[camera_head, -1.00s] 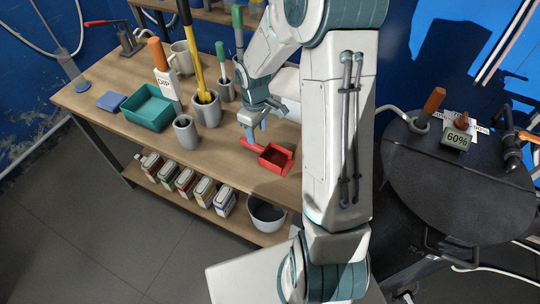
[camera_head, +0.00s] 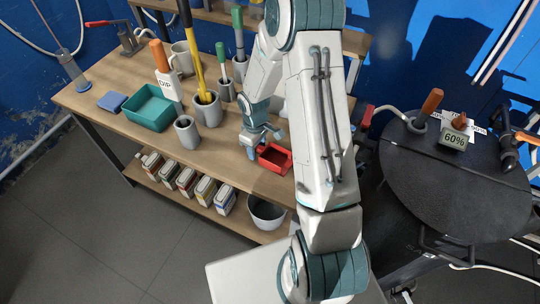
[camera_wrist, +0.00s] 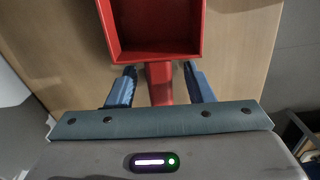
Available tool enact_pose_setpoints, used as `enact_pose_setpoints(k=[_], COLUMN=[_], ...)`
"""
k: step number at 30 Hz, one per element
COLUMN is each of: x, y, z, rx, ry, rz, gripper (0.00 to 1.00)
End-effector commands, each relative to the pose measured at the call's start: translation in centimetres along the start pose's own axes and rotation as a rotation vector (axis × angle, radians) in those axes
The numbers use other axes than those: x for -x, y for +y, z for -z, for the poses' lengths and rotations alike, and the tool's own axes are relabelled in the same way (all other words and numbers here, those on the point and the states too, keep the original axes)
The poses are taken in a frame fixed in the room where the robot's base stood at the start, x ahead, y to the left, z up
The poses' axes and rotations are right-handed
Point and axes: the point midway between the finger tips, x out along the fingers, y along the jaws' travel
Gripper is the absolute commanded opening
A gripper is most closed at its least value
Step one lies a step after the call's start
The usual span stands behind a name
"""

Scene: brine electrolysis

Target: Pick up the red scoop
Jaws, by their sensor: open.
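The red scoop (camera_head: 275,158) lies on the wooden bench near its front edge. In the wrist view its square tray (camera_wrist: 152,50) is at the top and its handle (camera_wrist: 159,84) runs down towards my gripper. My gripper (camera_wrist: 160,78) is open, with one blue finger on each side of the handle close to the tray. A gap shows between the handle and each finger. In the head view my gripper (camera_head: 254,150) is low at the left of the scoop, and the handle is hidden there.
A grey cup (camera_head: 186,131), a teal bin (camera_head: 151,108) and several tool holders stand left of the scoop on the bench (camera_head: 150,135). A round black drum lid (camera_head: 455,180) is at the right. Several cartons (camera_head: 186,182) and a bucket (camera_head: 267,213) are on the lower shelf.

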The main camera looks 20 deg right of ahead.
Motion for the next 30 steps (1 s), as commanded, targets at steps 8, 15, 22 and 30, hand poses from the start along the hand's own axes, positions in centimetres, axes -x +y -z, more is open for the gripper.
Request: enact_pose_setpoints(k=[8, 15, 22, 30], x=[0.0, 0.1, 0.5, 3.1], y=[0.0, 0.0, 0.1, 0.1], z=[0.0, 0.0, 0.1, 0.1], rx=[0.0, 0.001, 0.001, -0.002], ry=[0.001, 0.001, 0.002, 0.005], rz=[-0.001, -0.001, -0.002, -0.004], gripper=[0.08, 0.0, 0.0, 0.0])
